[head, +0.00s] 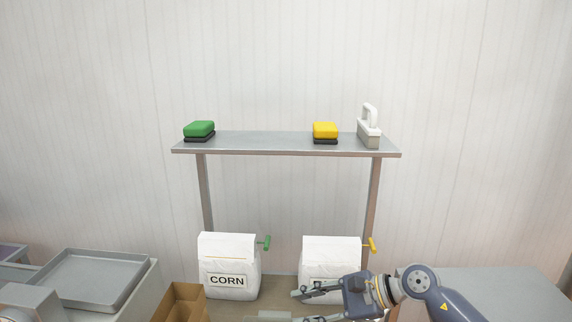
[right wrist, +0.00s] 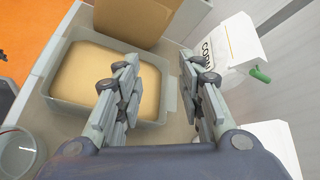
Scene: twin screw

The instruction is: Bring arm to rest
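My right gripper (head: 300,306) comes in from the right at the bottom of the head view, in front of the right-hand white bag (head: 318,262). In the right wrist view its two fingers (right wrist: 158,62) are spread apart with nothing between them. They are over or near the right edge of a grey tub (right wrist: 162,112) holding a tan, level fill. A white bag marked CORN (head: 228,266) stands left of the gripper. It also shows in the right wrist view (right wrist: 228,50). My left gripper is not in view.
A grey tray (head: 85,280) and cardboard box (head: 183,303) are at left. A glass vessel (right wrist: 20,155) shows at the wrist view's left. A grey tabletop (head: 500,287) is bare at right.

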